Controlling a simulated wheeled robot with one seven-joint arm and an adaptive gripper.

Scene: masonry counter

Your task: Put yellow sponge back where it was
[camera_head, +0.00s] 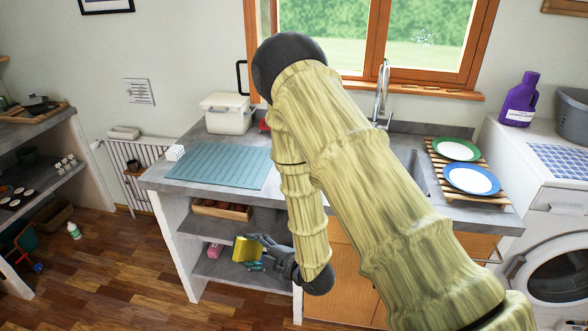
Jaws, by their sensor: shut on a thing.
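The yellow sponge (245,250) is held at the left end of my dark gripper (260,247), in front of the open shelves under the counter. My gripper is shut on the sponge. The sponge is level with the lower shelf (216,265) in the picture. I cannot tell whether it touches the shelf or is inside the opening. My arm crosses the middle of the view and hides part of the counter and the shelf's right side.
A pink block (215,251) lies on the lower shelf, left of the sponge. A wooden tray (222,209) sits on the shelf above.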

